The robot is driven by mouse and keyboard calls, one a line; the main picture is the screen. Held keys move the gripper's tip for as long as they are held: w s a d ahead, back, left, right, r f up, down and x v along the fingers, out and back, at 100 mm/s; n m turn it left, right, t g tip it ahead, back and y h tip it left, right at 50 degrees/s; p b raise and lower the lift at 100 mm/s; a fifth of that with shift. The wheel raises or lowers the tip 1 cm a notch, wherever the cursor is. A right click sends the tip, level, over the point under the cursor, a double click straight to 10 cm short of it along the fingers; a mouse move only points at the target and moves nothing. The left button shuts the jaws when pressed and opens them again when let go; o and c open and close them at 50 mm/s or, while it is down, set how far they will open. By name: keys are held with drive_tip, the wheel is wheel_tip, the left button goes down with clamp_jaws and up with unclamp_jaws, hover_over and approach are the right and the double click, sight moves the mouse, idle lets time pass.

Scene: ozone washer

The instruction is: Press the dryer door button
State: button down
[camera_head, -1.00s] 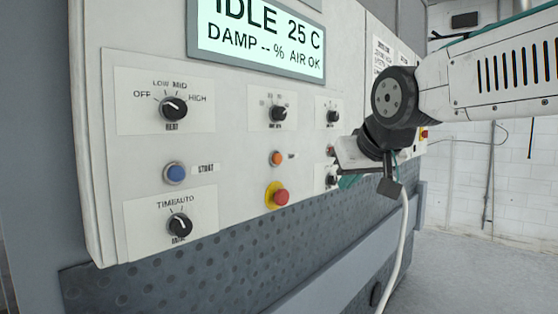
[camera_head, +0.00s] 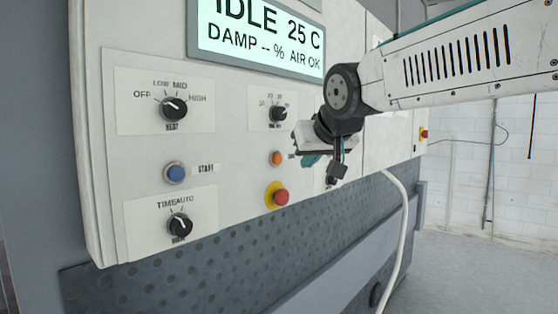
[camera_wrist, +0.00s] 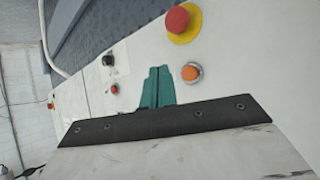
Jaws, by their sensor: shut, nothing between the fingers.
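The control panel shows a blue button (camera_head: 175,173) labelled START, an orange button (camera_head: 276,158), and a red mushroom button on a yellow ring (camera_head: 278,196). No readable label marks a door button. My gripper (camera_head: 299,157) is shut and empty, just right of the orange button in the head view; contact cannot be told. In the wrist view its teal fingers (camera_wrist: 157,86) are together, with the orange button (camera_wrist: 191,73) to their right and a small red button (camera_wrist: 115,89) to their left. That small red button is hidden behind my gripper in the head view.
Knobs stand out from the panel, such as the heat knob (camera_head: 174,108), the lower left knob (camera_head: 180,226) and the upper middle knob (camera_head: 278,114). A display (camera_head: 262,40) reads IDLE. A white hose (camera_head: 402,225) hangs below my arm. Open floor lies at the right.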

drive_tip(key=shift+w+a, duration=0.75)
drive_tip(key=shift+a, duration=0.2)
drive_tip(key=shift+w+a, duration=0.75)
drive_tip(key=shift+a, duration=0.2)
drive_tip(key=shift+a, duration=0.1)
idle(0.6)
drive_tip(key=shift+w+a, duration=0.2)
drive_tip(key=shift+w, duration=0.05)
drive_tip(key=shift+w+a, duration=0.3)
drive_tip(key=shift+a, duration=0.1)
idle(0.8)
drive_tip(key=shift+d, duration=0.1)
drive_tip(key=shift+s+d, duration=0.55)
drive_tip(key=shift+d, duration=0.05)
drive_tip(key=s+d, duration=0.1)
drive_tip(key=d, duration=0.1)
drive_tip(key=s+d, duration=0.2)
idle(0.6)
